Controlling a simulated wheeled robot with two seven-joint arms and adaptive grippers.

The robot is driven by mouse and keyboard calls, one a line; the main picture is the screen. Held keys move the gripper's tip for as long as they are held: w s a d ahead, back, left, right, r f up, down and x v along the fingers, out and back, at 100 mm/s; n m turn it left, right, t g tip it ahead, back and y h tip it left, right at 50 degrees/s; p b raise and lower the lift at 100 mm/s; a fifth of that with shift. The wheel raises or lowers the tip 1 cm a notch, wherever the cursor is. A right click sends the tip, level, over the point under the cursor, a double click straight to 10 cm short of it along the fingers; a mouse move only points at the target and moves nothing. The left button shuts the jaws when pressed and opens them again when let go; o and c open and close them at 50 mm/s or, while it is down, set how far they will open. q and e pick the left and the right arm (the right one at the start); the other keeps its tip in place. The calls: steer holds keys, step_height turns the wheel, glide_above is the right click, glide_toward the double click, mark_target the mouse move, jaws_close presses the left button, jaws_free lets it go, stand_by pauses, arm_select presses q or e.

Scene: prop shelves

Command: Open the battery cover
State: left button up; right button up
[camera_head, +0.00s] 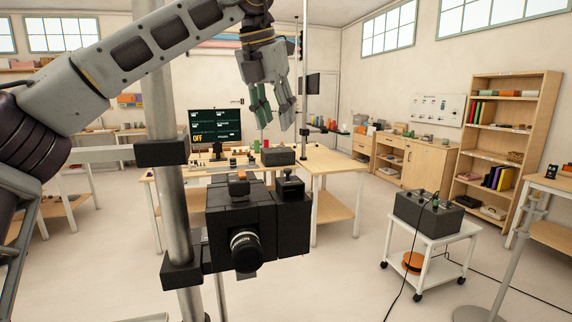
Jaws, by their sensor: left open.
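A black camera-like device (222,222) is fixed to a metal post (168,215) by dark clamps, with its round lens (244,246) toward me. Smaller blocks sit on its top, one of them at the right with a knob (289,178). I cannot tell which part is the battery cover. My left arm reaches in from the upper left, passing across the post. My left gripper (274,118) points downward, open and empty, above the device in the picture and apart from it. My right gripper is out of view.
Behind stands a wooden worktable (318,160) with small items and a monitor (215,126). A white cart (437,243) with a grey box (428,213) stands at the right, cables trailing on the floor. A bookshelf (513,92) is at the far right. Floor between device and cart is mostly open.

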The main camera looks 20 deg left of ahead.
arm_select(q)
steer(key=f, duration=0.2)
glide_above(287, 169)
steer(key=s, duration=0.3)
steer(key=f, duration=0.5)
steer(key=shift+w+a+f, duration=0.2)
steer(key=shift+a+f, duration=0.05)
steer(key=x, duration=0.4)
steer(key=shift+w+f, duration=0.15)
steer(key=shift+f, duration=0.35)
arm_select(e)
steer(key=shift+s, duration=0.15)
arm_select(q)
steer(key=c, duration=0.4)
jaws_close()
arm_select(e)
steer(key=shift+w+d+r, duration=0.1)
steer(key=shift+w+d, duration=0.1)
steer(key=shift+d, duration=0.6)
